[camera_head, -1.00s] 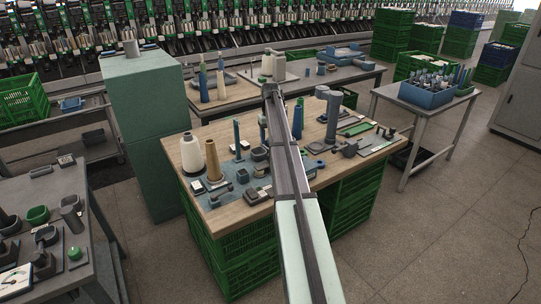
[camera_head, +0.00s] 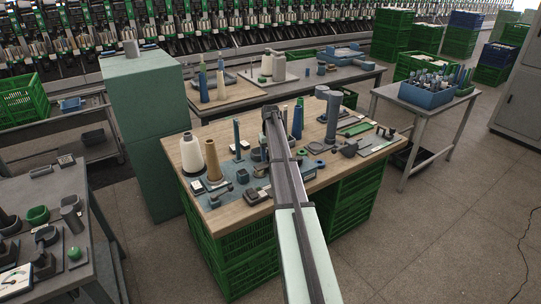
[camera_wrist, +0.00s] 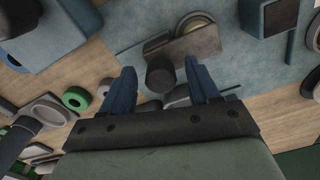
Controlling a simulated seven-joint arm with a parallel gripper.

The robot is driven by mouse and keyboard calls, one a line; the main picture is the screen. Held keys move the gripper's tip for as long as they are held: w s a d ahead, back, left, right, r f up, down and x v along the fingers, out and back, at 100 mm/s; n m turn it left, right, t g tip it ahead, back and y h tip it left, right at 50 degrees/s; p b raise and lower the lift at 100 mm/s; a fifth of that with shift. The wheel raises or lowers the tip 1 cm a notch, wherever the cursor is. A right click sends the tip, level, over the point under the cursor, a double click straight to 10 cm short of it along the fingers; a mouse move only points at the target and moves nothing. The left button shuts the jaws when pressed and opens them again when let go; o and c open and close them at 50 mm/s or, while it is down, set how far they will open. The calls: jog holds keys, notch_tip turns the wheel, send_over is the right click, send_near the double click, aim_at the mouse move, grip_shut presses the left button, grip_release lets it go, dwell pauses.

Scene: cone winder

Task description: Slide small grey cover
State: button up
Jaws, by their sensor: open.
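My gripper (camera_wrist: 160,72) shows in the wrist view with two blue fingers apart and nothing held between them. A dark grey round knob (camera_wrist: 160,75) lies between the fingertips in the picture, beside a brownish-grey block (camera_wrist: 184,46) on a blue-grey mat (camera_wrist: 130,35). I cannot tell whether the fingers touch the knob, or whether this part is the small grey cover. In the head view my arm reaches over the wooden workbench (camera_head: 228,207) and hides the gripper and what is under it.
A white cone (camera_head: 191,157) and a tan cone (camera_head: 213,160) stand at the bench's left. Tall grey cylinders (camera_head: 333,115) stand at its back right. In the wrist view a blue-grey box (camera_wrist: 50,30) is at upper left and a green ring (camera_wrist: 76,98) lies left of the fingers.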

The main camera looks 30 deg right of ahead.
grip_shut()
dwell(0.4)
jog(key=shift+d, duration=2.75)
grip_release()
jog(key=shift+r, duration=0.15)
notch_tip(320, 180, up, 14)
jog(key=shift+f, duration=0.2)
